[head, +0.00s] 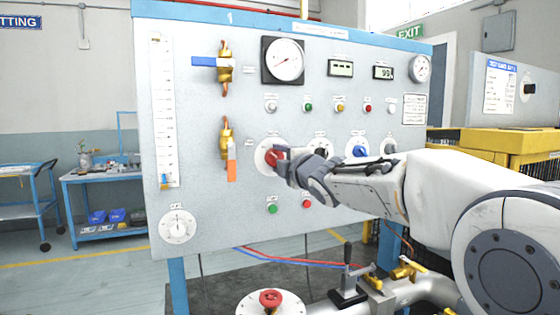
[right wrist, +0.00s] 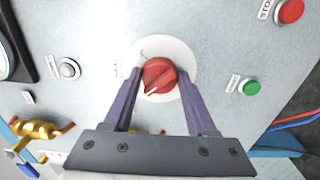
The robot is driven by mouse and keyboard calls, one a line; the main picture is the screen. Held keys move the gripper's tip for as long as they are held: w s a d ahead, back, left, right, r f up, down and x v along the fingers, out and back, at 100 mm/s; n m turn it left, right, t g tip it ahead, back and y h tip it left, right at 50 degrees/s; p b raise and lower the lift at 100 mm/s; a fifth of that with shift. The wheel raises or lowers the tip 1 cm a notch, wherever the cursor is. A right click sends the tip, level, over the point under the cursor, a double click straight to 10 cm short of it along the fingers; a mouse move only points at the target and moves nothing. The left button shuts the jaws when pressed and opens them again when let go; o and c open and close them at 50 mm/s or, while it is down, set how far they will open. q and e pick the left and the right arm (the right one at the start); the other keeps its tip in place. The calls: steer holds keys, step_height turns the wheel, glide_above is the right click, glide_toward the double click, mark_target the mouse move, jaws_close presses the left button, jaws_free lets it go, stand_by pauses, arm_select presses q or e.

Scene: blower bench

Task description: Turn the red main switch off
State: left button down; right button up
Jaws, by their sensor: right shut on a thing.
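The red main switch (head: 271,157) is a round red knob on a pale disc, on the front of the grey panel. It also shows in the right wrist view (right wrist: 158,75), where a white mark on the knob points to the lower left. My right gripper (head: 282,159) reaches in from the right and is shut on the knob, with one finger on each side of it in the right wrist view (right wrist: 159,84). The gripper hides part of the knob in the head view. My left gripper is not in view.
A blue selector knob (head: 360,151) sits to the right on the same panel (head: 215,220). Green (head: 272,209) and red (head: 306,204) push buttons are below. A valve with an orange handle (head: 231,160) is close on the left.

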steer(key=o, duration=1.4)
steer(key=shift+c, duration=0.2)
steer(key=b+v, duration=0.1)
steer(key=v, duration=0.9)
steer(key=shift+s, duration=0.2)
